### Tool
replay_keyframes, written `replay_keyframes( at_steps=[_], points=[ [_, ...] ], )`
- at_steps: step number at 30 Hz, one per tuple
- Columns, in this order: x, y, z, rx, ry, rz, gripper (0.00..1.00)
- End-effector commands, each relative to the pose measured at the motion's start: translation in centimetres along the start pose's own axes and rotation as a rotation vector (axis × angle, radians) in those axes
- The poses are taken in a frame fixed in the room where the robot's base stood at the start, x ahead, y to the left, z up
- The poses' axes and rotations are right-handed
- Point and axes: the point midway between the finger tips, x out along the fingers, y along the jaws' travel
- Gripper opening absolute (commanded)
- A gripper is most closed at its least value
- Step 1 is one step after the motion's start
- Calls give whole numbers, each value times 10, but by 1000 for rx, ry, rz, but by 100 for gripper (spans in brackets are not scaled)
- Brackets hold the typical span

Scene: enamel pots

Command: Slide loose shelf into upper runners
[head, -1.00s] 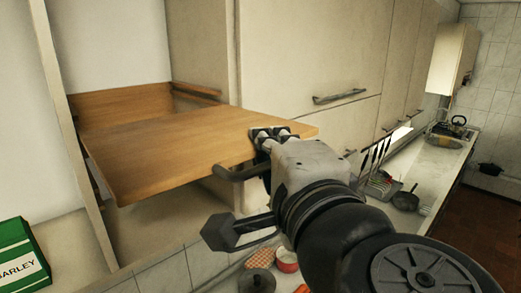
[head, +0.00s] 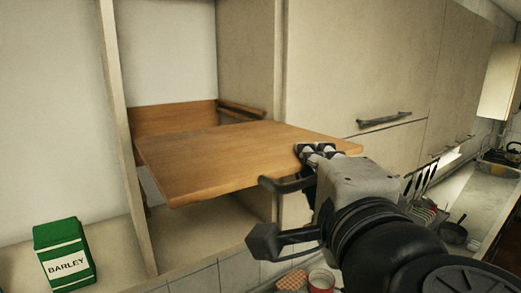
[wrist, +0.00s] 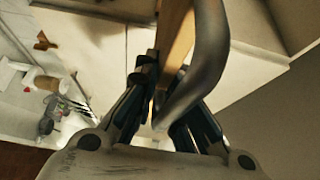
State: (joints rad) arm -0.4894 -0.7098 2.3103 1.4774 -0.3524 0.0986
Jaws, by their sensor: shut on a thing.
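The loose shelf (head: 225,160) is a flat wooden board. In the head view it juts out of the open cabinet bay, roughly level, its front right corner past the bay's right wall. My gripper (head: 318,150) is shut on its front edge near that corner. In the wrist view the board shows edge-on (wrist: 180,35) between the jaws (wrist: 163,80). Wooden runner strips (head: 242,109) show on the bay's right wall, just behind the board. The left runners are mostly hidden, so I cannot tell whether the board touches any runner.
A cabinet upright (head: 122,130) stands close to the board's left edge. A closed cabinet front with a bar handle (head: 384,119) is at right. A green barley box (head: 65,257) stands at lower left. A red pot (head: 321,280) and utensils lie below. The bay beneath the board looks empty.

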Motion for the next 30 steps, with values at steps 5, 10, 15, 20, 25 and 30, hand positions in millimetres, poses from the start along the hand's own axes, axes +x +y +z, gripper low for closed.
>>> replay_keyframes(
  at_steps=[5,10,15,20,25,30],
  points=[
    [7,0,5,2,-6,-7,0],
    [13,0,10,2,-8,-12,0],
    [18,1,13,3,-8,-17,0],
    [20,0,13,3,-8,-17,0],
    [19,0,13,3,-7,-18,0],
    [22,0,14,2,-6,-16,0]
  ],
)
